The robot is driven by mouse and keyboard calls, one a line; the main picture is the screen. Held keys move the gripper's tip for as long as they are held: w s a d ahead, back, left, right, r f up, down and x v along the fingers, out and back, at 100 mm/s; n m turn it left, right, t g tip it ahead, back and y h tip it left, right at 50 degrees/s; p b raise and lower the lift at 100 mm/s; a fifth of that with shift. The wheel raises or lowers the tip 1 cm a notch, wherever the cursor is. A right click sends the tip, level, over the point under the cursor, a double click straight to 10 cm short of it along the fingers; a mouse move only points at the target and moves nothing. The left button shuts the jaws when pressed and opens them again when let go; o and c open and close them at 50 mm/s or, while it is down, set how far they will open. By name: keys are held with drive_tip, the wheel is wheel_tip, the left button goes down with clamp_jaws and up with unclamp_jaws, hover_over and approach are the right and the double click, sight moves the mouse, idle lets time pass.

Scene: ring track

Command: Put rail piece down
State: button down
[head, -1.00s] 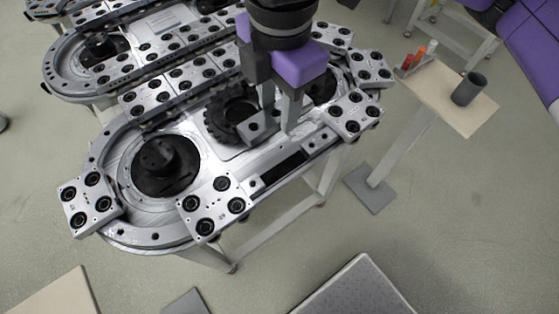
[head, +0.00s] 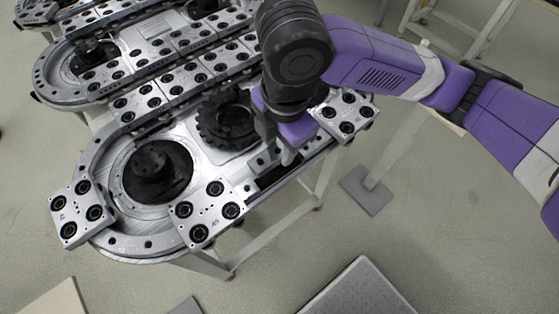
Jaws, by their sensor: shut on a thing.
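My gripper (head: 277,151) points down over the near straight side of the ring track (head: 185,148), close to its front edge. It is shut on the rail piece (head: 261,161), a small grey metal block, which shows only in part between and beside the fingers. The rail piece is at or just above the track, beside a dark gap (head: 280,174) in the near rail. I cannot tell whether it touches the track. The wrist and fingers hide part of the gap and the deck behind.
Square carriage plates with black rollers sit on the track, one left of the gap (head: 209,212) and one right of it (head: 345,115). A black toothed wheel (head: 226,122) lies behind the gripper. A grey box (head: 358,288) stands on the floor in front.

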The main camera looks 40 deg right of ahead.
drive_tip(key=shift+f, duration=3.4)
drive_tip(key=shift+f+b, duration=0.2)
drive_tip(key=shift+b, duration=0.15)
drive_tip(key=c, duration=0.9)
unclamp_jaws()
drive_tip(key=shift+o, duration=0.2)
